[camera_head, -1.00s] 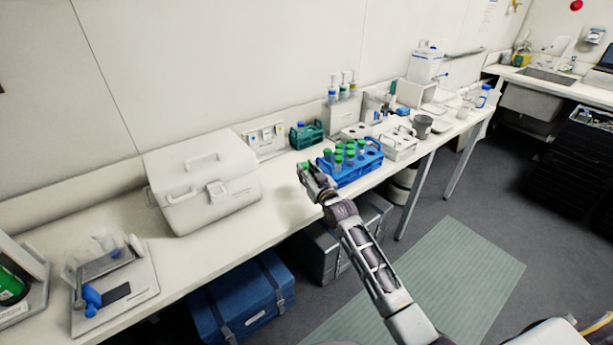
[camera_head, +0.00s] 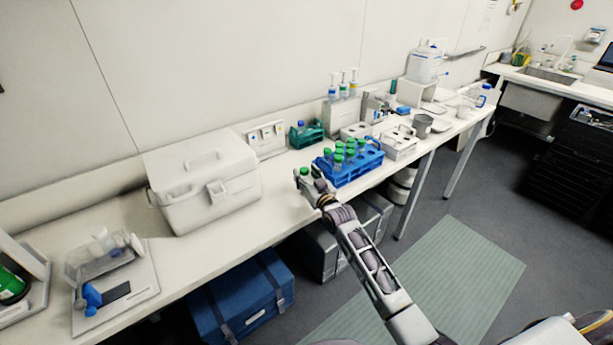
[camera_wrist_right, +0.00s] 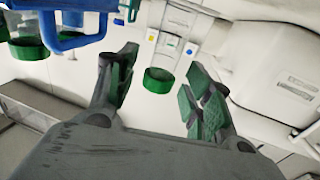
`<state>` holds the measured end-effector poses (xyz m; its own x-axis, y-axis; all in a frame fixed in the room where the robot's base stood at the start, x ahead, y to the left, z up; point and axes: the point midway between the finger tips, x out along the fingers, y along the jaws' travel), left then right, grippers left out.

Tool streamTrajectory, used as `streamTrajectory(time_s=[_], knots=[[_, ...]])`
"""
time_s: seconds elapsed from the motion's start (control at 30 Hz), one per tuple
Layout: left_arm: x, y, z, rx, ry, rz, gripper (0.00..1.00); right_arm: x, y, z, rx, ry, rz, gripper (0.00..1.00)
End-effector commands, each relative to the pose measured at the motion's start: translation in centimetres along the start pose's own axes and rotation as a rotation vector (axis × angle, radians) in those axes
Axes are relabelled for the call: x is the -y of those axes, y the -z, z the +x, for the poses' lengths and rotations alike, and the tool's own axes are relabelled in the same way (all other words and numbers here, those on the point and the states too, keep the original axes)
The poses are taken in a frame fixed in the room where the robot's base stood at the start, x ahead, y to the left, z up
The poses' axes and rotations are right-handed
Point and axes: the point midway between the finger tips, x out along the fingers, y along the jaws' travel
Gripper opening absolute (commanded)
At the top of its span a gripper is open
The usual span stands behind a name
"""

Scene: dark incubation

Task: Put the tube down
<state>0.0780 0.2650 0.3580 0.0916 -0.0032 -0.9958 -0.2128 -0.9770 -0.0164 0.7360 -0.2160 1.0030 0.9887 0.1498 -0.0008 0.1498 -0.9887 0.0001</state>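A green-capped tube (camera_wrist_right: 158,80) shows in the right wrist view between the two fingers of my right gripper (camera_wrist_right: 158,90), with a gap on each side of its cap. The gripper is open around it. In the head view the green cap (camera_head: 304,172) shows at the gripper (camera_head: 309,181), over the bench in front of the blue rack. The tube's body is hard to make out, and whether it touches the bench cannot be told. The blue rack (camera_head: 350,178) holds several green-capped tubes. My left gripper is not in view.
A white cooler box (camera_head: 200,185) stands on the bench to the left. A teal rack (camera_head: 306,135) is behind, and a white rack (camera_head: 400,150) is right of the blue one. Bare bench (camera_head: 268,205) lies between the cooler box and my right gripper.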

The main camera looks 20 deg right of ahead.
Motion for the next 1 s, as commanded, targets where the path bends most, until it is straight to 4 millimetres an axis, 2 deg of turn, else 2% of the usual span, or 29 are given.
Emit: streamTrajectory(time_s=[0.47,1.0], knots=[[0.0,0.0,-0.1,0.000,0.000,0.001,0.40,0.0,0.3,-0.5,-0.001,0.000,0.000,0.51],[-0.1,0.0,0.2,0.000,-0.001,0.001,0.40,0.0,0.2,-4.9,0.001,0.000,0.000,0.51]])
